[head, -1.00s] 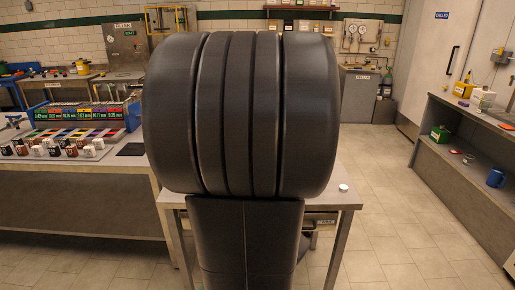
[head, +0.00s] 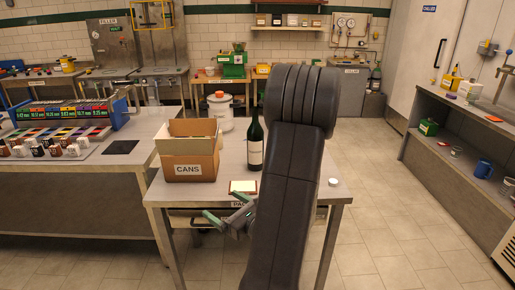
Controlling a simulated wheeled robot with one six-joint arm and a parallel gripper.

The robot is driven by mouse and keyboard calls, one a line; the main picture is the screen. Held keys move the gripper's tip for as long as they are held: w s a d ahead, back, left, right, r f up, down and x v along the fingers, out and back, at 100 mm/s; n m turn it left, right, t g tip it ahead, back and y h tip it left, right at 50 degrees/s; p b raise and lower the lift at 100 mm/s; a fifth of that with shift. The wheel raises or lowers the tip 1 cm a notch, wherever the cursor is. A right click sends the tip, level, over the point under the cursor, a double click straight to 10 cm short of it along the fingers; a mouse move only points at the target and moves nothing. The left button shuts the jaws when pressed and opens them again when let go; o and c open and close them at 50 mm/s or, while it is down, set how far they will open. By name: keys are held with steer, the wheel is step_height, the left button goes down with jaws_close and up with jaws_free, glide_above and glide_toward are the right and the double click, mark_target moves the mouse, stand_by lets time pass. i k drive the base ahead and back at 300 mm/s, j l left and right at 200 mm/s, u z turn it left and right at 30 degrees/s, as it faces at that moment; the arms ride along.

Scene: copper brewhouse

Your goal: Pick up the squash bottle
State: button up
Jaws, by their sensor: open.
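A dark green bottle (head: 255,148) with a pale label stands upright on the steel table (head: 188,190), just left of my arm. I cannot read its label, so I cannot tell whether it is the squash bottle. No other bottle shows on this table, though my arm hides part of it. My gripper (head: 227,208) is open and empty, its green-tipped fingers pointing left at the table's front edge. It is in front of the bottle, nearer to me, and apart from it.
A cardboard box marked CANS (head: 188,168) stands left of the bottle, with a white lidded tub (head: 220,108) behind. A small cream-topped pad (head: 243,187) lies in front of the bottle. A white lid (head: 333,182) lies at the right. Floor is clear on the right.

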mark_target(255, 134)
steer(key=i+j+z, duration=0.9)
steer(key=j+z, duration=0.25)
